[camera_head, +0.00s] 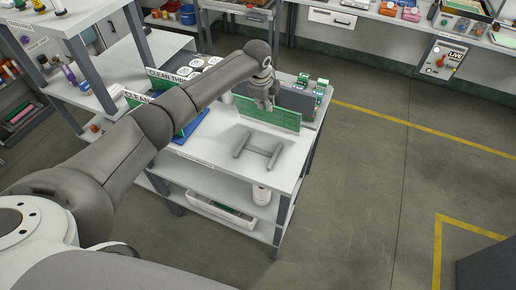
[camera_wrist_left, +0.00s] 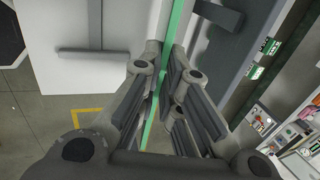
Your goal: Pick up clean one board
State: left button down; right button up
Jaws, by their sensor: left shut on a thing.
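A green board (camera_head: 278,117) stands upright on its long edge, over the back part of the white workbench (camera_head: 215,152). My left gripper (camera_head: 264,104) is shut on its upper edge from above. In the left wrist view the board (camera_wrist_left: 178,30) shows edge-on as a thin green strip between the fingers of the gripper (camera_wrist_left: 165,72). I cannot tell whether its lower edge touches the bench. A blue rack (camera_head: 190,127) with green at its side stands left, partly hidden behind my left arm. My right gripper is not in view.
A grey H-shaped stand (camera_head: 258,151) lies on the bench in front of the board. A dark grey tray (camera_head: 309,105) and small green-and-white parts (camera_head: 303,80) are at the bench's right end.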

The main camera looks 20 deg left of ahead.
aim_at(266, 112)
pick_arm(q)
jog(key=shift+f+b, duration=0.4)
jog(key=shift+f, duration=0.55)
jog(key=c, duration=1.9)
grip_release()
jog(key=shift+o, duration=0.2)
jog(key=shift+w+d+f+b, duration=0.1)
jog(key=shift+w+f+b, duration=0.05)
jog(key=shift+f+b, duration=0.25)
jog(key=shift+b+x, duration=0.85)
jog(key=shift+x, duration=0.35)
jog(key=shift+c, duration=0.4)
grip_shut()
